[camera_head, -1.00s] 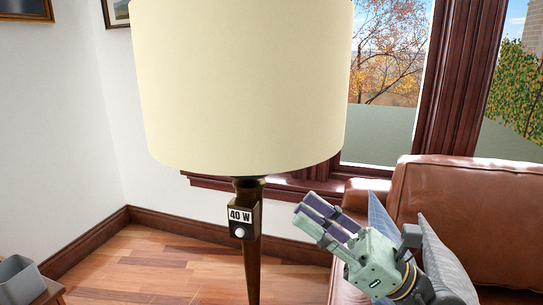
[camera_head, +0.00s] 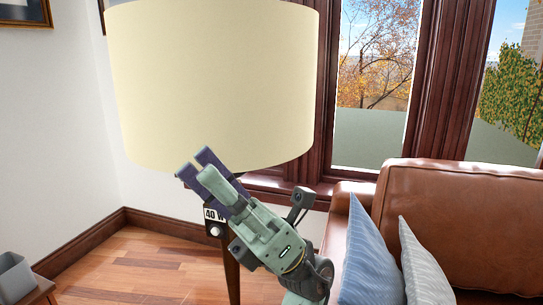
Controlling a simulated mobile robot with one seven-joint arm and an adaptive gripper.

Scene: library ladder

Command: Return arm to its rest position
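My gripper (camera_head: 193,164) is in the middle of the view, pointing up and left. Its two fingers are seen at an angle, with a small gap between their dark tips and nothing visible between them. It overlaps the lower edge of the large cream lampshade (camera_head: 215,80) in the picture; I cannot tell whether they touch. The floor lamp's dark pole (camera_head: 233,280) runs down behind my gripper. A "40 W" label (camera_head: 214,214) with a round white knob (camera_head: 215,231) sits on the pole, partly covered by the gripper.
A brown leather sofa (camera_head: 455,215) with a blue pillow (camera_head: 373,262) and a grey pillow (camera_head: 428,265) stands at right. A grey bin (camera_head: 14,278) sits on a small wooden table at lower left. Wooden floor (camera_head: 135,270) is clear left of the lamp.

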